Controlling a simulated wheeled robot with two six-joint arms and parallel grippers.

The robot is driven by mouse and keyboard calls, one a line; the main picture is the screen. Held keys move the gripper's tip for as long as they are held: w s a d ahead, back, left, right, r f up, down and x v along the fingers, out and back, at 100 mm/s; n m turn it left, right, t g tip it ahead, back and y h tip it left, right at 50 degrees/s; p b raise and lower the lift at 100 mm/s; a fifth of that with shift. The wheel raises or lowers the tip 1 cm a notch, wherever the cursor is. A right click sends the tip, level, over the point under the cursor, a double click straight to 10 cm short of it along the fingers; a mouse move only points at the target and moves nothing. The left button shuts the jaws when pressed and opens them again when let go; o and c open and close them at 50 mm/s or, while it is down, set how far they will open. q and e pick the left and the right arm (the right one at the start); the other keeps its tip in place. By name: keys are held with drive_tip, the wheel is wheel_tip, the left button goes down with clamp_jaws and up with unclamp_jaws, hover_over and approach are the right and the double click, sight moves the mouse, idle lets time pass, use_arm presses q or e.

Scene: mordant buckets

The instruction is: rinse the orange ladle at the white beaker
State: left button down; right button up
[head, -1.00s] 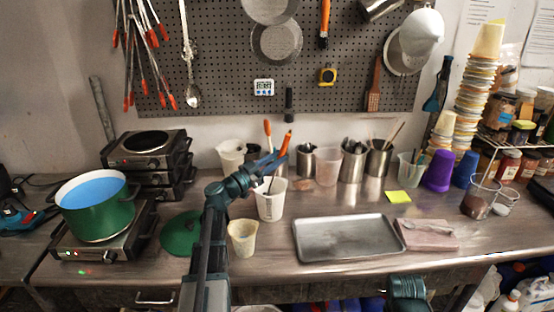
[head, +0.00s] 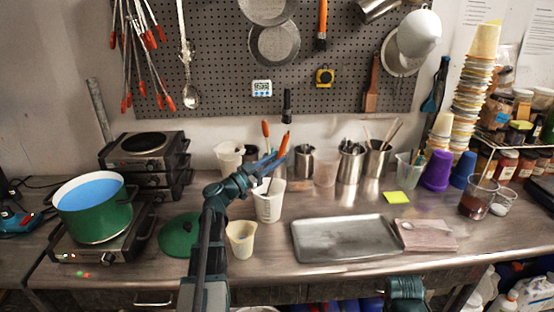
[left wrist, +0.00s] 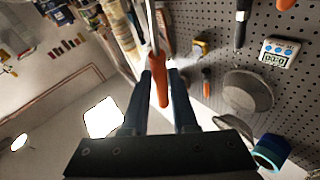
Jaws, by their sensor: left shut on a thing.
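My left gripper (head: 272,162) is shut on the orange handle of the ladle (head: 286,142), above the white beaker (head: 269,205). In the left wrist view the orange handle (left wrist: 161,92) lies between the two fingers, with a grey shaft beyond it. The beaker stands upright on the bench. The ladle's lower end is hidden, and I cannot tell whether it is inside the beaker.
A cream cup (head: 240,238) stands just in front of the beaker, and a green lid (head: 180,235) lies to its left. A metal tray (head: 345,240) is at the right. A green pot (head: 95,210) sits on a hot plate at the left. Metal canisters stand behind.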

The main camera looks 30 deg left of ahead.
idle(0.3)
use_arm(q)
drive_tip(key=shift+w+d, duration=0.2)
drive_tip(key=shift+w, duration=0.5)
wheel_tip(320, 180, up, 12)
drive_tip(key=p, duration=1.1)
drive_tip(key=shift+f+p, duration=0.15)
drive_tip(key=shift+p, duration=0.2)
drive_tip(key=shift+f, duration=0.25)
idle(2.4)
drive_tip(key=f+b, duration=0.3)
drive_tip(key=b, duration=0.1)
drive_tip(key=f+b, duration=0.4)
drive_tip(key=s+f+b, duration=0.1)
drive_tip(key=f+b, duration=0.2)
drive_tip(key=f, duration=0.1)
drive_tip(key=shift+a+f+b, duration=0.15)
drive_tip(key=shift+b, duration=0.25)
drive_tip(key=shift+w, duration=0.25)
